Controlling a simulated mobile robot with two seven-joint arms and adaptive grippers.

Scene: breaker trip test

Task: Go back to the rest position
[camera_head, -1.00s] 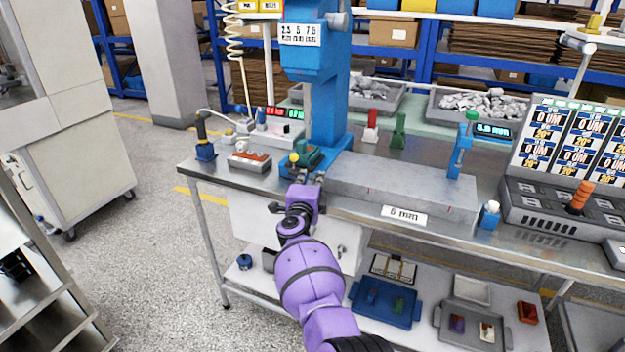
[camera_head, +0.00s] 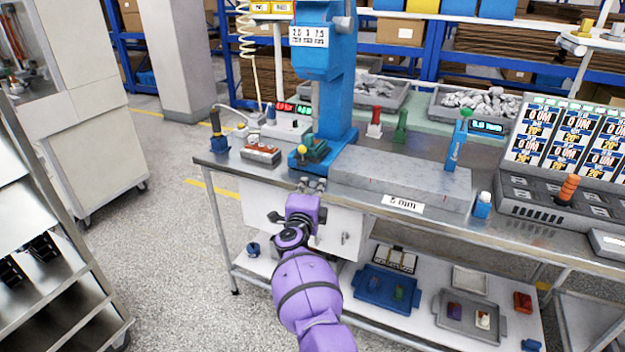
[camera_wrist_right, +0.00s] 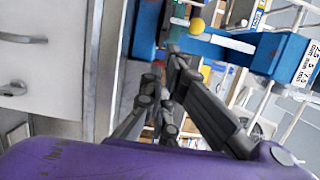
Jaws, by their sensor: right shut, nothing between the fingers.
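My right arm is purple and reaches up from the bottom of the head view. Its dark gripper (camera_head: 312,185) is at the bench's front edge, just in front of the blue press (camera_head: 318,85). The gripper is shut and empty. In the right wrist view its fingers (camera_wrist_right: 172,65) are close together with nothing between them. A green device with a yellow knob (camera_head: 302,149) sits at the press foot, a little beyond the fingertips and apart from them. The yellow ball also shows in the right wrist view (camera_wrist_right: 197,26). My left gripper is not in view.
The steel workbench (camera_head: 385,230) holds a grey block (camera_head: 400,175), a red device in a tray (camera_head: 260,154) and a control panel with an orange handle (camera_head: 567,188). Blue and grey trays lie on the lower shelf. A metal rack (camera_head: 60,285) stands left; open floor lies between.

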